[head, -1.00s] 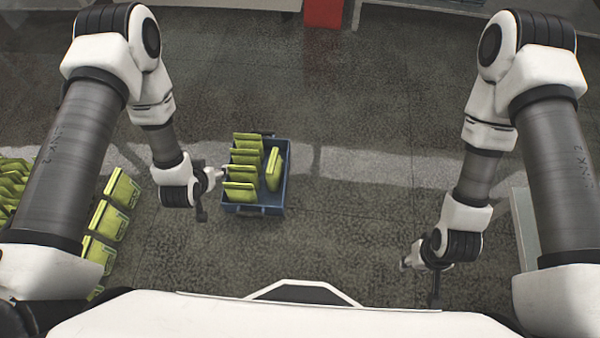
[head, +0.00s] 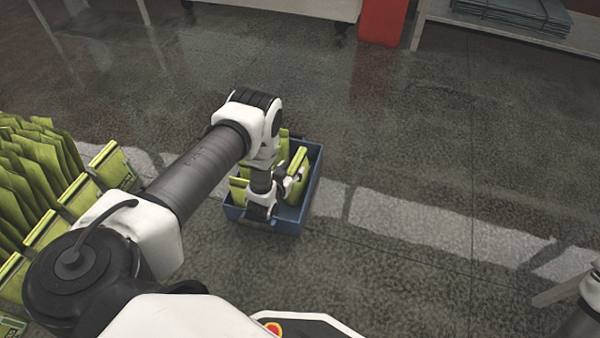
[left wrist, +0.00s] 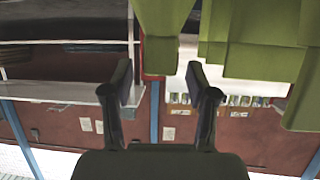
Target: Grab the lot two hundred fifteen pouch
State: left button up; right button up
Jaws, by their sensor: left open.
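Several green pouches stand in a blue tote (head: 290,225) on the floor in the head view. One pouch (head: 301,160) leans at the tote's right side; another (head: 238,190) shows at its left. My left arm hides part of the rest. No lot number is readable. My left gripper (head: 287,180) is over the tote, close to the right-hand pouch; I cannot tell whether it touches. In the left wrist view its fingers (left wrist: 158,80) are open with nothing held, and green pouches (left wrist: 255,35) hang at the top of the picture. My right gripper is not seen.
Many green pouches (head: 35,165) stand in rows at the left, beside my left arm. A red block (head: 383,20) and a shelf with dark flat sheets (head: 515,12) are at the back. The floor right of the tote is clear.

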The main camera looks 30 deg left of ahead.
aim_at(294, 165)
pick_arm(q)
jog(key=b+x, duration=0.3)
jog(key=x, duration=0.2)
jog(key=shift+w+f, duration=0.15)
jog(key=shift+f, duration=0.1)
jog(key=shift+w, duration=0.15)
jog(key=shift+r, duration=0.15)
jog(key=shift+c, duration=0.7)
grip_shut()
jog(key=shift+r, duration=0.15)
